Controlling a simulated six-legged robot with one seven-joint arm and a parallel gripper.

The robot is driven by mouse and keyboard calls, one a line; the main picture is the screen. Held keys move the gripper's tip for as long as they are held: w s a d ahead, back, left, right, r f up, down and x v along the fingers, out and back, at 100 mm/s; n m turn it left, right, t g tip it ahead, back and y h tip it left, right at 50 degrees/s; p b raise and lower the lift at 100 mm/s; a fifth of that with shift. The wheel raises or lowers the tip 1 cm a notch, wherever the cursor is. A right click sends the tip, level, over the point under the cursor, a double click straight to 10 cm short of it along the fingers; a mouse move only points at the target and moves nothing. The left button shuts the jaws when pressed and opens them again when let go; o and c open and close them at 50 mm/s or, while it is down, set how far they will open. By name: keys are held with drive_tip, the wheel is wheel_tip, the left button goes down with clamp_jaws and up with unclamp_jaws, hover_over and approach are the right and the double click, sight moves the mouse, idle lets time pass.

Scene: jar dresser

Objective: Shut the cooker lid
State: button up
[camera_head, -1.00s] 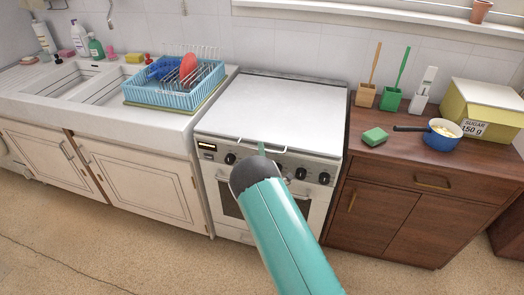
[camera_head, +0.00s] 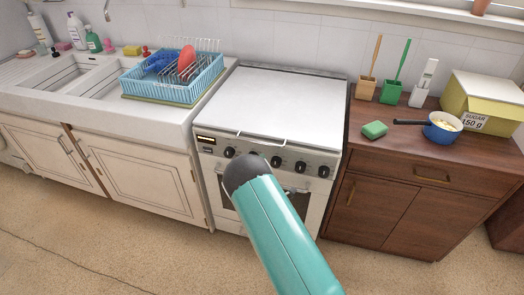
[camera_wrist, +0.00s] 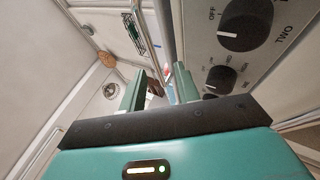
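The cooker (camera_head: 318,211) is white and stands between the sink unit and the wooden cabinet. Its white lid (camera_head: 270,102) lies flat over the top, with a thin bar handle (camera_head: 262,138) along the front edge. My teal arm with its dark end reaches to the cooker front, just below the lid's front edge. My gripper fingers are hidden in the head view. In the wrist view my gripper (camera_wrist: 160,82) has its two green fingers apart with nothing clearly held between them. Cooker knobs (camera_wrist: 245,25) are close by on the right there.
A blue dish rack (camera_head: 172,88) stands on the sink unit at left. On the wooden cabinet (camera_head: 395,205) at right are a green sponge (camera_head: 375,129), a blue pan (camera_head: 442,128), brush holders and a sugar box (camera_head: 482,105). The floor in front is clear.

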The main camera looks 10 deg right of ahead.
drive_tip(key=v, duration=0.7)
drive_tip(key=shift+a, duration=0.15)
